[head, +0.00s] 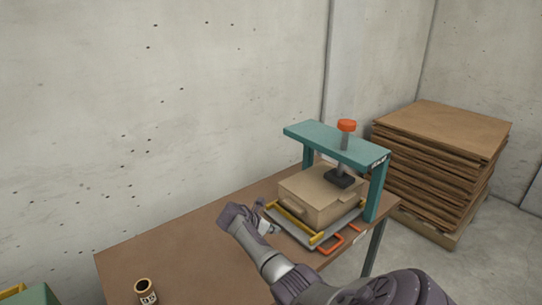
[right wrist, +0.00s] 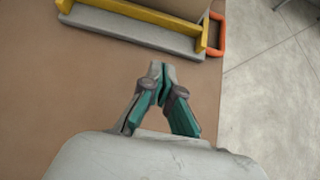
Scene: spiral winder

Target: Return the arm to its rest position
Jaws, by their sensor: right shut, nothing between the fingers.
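My right arm comes in from the lower right in the head view. Its gripper (head: 265,226) is over the brown table (head: 190,242), just left of the press. In the right wrist view the right gripper (right wrist: 160,68) is shut with its fingertips together and nothing between them. It is apart from the yellow-edged grey tray (right wrist: 130,27) ahead of it. My left gripper is not in view.
A teal press (head: 335,143) with a red knob (head: 346,125) stands over a cardboard box (head: 318,201). An orange handle (head: 331,244) sticks out in front. A small labelled cylinder (head: 146,291) stands at the table's near left. Stacked brown sheets (head: 435,165) stand behind right.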

